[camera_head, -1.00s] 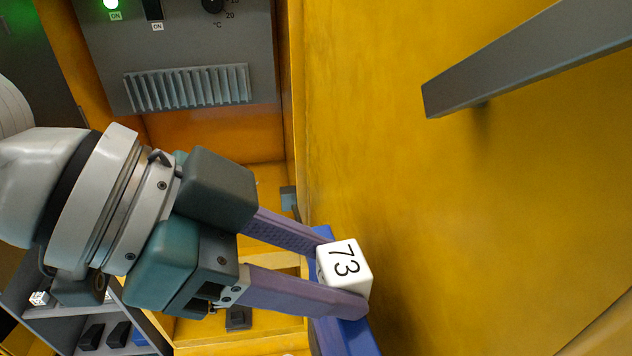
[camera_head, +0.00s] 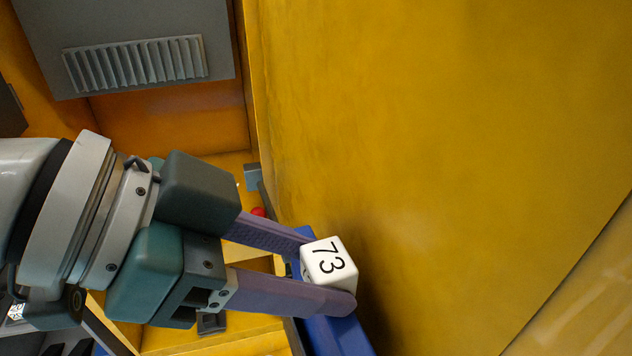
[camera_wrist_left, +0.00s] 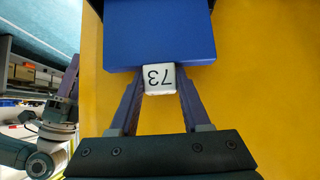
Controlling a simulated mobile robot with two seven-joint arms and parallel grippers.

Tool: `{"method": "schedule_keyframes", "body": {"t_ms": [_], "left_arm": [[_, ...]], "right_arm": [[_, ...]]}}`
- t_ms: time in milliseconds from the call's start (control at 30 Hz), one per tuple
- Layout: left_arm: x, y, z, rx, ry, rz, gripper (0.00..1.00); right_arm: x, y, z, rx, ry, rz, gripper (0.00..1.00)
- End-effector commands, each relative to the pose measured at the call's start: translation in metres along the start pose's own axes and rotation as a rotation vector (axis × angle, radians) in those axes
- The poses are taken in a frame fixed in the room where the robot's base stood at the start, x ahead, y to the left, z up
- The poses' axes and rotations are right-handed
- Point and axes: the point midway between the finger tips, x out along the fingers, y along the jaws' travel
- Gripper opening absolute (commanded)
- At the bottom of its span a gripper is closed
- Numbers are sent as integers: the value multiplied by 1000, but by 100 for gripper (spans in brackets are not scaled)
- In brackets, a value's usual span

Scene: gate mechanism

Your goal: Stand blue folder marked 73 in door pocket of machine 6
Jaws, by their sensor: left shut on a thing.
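The blue folder (camera_head: 338,338) carries a white block (camera_head: 329,264) marked 73. My left gripper (camera_head: 328,270) is shut on this block, and the folder hangs beyond and below the fingers, close beside the yellow door panel (camera_head: 430,130). In the left wrist view, the blue folder (camera_wrist_left: 160,35) spreads out past the fingertips in front of the yellow panel. Dark edges show at its top corners; I cannot tell whether they belong to the pocket. Part of my right gripper (camera_wrist_left: 68,78) shows at the left of the wrist view; its jaw opening is unclear.
A grey machine panel with a vent (camera_head: 135,62) is at the upper left inside the yellow housing. A small red thing (camera_head: 258,212) and a grey bracket (camera_head: 253,177) sit by the panel's edge. Shelves with goods (camera_wrist_left: 25,75) stand at the far left.

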Motion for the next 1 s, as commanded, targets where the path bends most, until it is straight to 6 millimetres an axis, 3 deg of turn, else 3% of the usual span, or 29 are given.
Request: {"method": "schedule_keyframes", "body": {"t_ms": [500,1000], "left_arm": [[33,0,39,0,1,1,0],[38,0,44,0,2,0,0]], "right_arm": [[34,-1,11,0,0,0,50],[39,-2,12,1,0,0,50]]}}
